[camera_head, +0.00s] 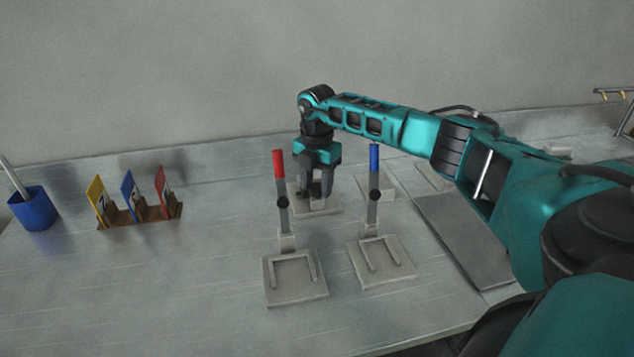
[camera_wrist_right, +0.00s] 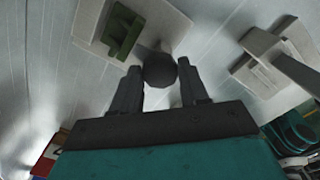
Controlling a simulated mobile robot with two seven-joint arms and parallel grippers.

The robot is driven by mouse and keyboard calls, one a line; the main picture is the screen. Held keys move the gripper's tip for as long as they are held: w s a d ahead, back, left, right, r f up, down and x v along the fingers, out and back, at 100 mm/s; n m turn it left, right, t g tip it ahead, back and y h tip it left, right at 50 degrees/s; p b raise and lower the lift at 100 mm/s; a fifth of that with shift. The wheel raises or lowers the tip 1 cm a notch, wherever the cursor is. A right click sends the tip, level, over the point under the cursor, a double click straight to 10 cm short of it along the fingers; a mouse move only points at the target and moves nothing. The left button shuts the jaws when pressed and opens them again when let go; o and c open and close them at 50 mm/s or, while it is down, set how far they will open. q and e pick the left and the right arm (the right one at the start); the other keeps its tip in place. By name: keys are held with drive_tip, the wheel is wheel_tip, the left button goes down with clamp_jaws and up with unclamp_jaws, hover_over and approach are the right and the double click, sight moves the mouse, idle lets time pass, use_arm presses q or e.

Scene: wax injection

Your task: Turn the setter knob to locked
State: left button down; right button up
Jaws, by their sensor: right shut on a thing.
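My right gripper (camera_head: 316,194) reaches down behind the red-handled lever, over a pale plate (camera_head: 329,208) towards the back of the bench. In the right wrist view its two fingers (camera_wrist_right: 160,80) are shut on a dark rounded knob (camera_wrist_right: 159,69), which I take to be the setter knob. The knob sits by the pale plate, which carries a green block (camera_wrist_right: 123,30). In the head view the gripper hides the knob, and I cannot tell its locked or unlocked marking. My left gripper is not in view.
A red-handled lever (camera_head: 280,165) and a blue-handled lever (camera_head: 375,158) stand upright on pale bases in front of and beside the gripper. Coloured cards in a wooden rack (camera_head: 139,216) and a blue cup (camera_head: 34,209) stand at left. The front left bench is clear.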

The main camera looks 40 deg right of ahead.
sight(317, 187)
drive_tip(key=shift+d+r, duration=0.1)
drive_tip(key=o, duration=1.1)
drive_tip(key=shift+c, duration=0.2)
wheel_tip(317, 187, up, 13)
drive_tip(key=shift+s+f, duration=0.1)
drive_tip(key=shift+f, duration=0.1)
